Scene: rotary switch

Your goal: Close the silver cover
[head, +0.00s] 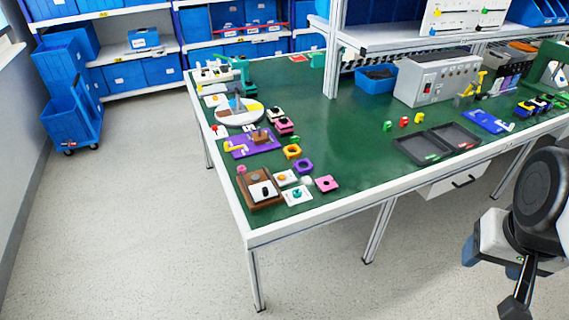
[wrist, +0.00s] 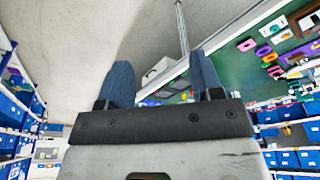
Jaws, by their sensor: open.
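I cannot make out a separate silver cover for certain. A silver-grey control box (head: 436,84) with a red switch and several knobs stands at the back right of the green table. A brown wooden block (head: 268,203) with a white plate and black knob sits at the table's near left corner; whether a cover belongs to it is too small to tell. My gripper (head: 492,258) is at the right edge of the head view, off the table's front side and far from both. In the wrist view my gripper (wrist: 163,78) has its blue fingers wide apart, with nothing between them.
The green table (head: 345,160) has a clear middle. Grey trays (head: 418,149), a blue bin (head: 376,78) and blue parts (head: 484,121) lie to the right. A purple board (head: 262,147) and small coloured pieces line the left side. An overhead shelf (head: 390,40) spans the back.

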